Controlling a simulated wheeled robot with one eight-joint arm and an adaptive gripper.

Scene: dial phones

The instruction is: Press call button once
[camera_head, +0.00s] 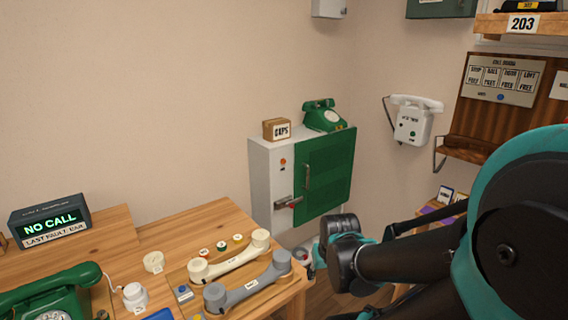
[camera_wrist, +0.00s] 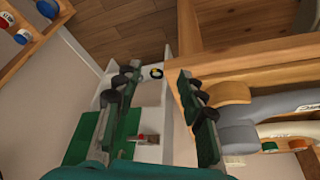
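I cannot tell for certain which control is the call button. A grey-white wall cabinet (camera_head: 270,195) with a green door has a small orange button (camera_head: 283,163) on its front, above a red-tipped lever (camera_head: 290,203). The white wall phone (camera_head: 413,122) carries small buttons, one green. A call board (camera_head: 500,78) has a blue button (camera_head: 500,97). Small red and green round pieces (camera_head: 222,245) lie on the desk. My gripper (camera_wrist: 160,75) is open and empty in the wrist view, over the cabinet side, with the red-tipped lever (camera_wrist: 148,138) lower between its fingers.
The wooden desk (camera_head: 125,235) holds a green phone (camera_head: 50,295), cream and grey handsets (camera_head: 245,290) and a NO CALL display (camera_head: 50,222). The desk's edge lies close to my gripper's right finger in the wrist view. A green phone (camera_head: 322,115) stands on the cabinet.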

